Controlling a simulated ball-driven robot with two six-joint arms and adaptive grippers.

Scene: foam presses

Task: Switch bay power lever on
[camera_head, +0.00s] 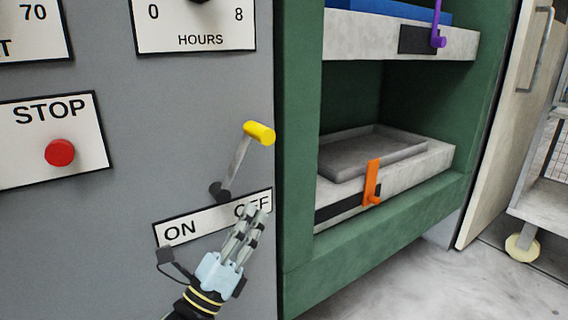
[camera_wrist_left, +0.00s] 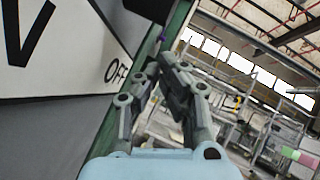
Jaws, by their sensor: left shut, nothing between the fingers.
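The bay power lever (camera_head: 238,163) is on the grey panel, with a metal arm on a dark pivot and a yellow grip (camera_head: 259,133). It leans up and to the right, toward the OFF side. Below it is the ON/OFF label plate (camera_head: 205,226). My left gripper (camera_head: 257,212) is shut and empty, just below the lever, in front of the OFF end of the plate. In the left wrist view the gripper (camera_wrist_left: 168,66) has its fingertips together, with part of the label at left. The lever's grip cannot be made out there. My right gripper is not in view.
The red STOP button (camera_head: 60,152) and the HOURS dial plate (camera_head: 195,25) are on the same panel. A green press frame (camera_head: 298,150) stands right of the panel, with an orange latch (camera_head: 372,183) and a purple latch (camera_head: 438,38). Open floor lies at lower right.

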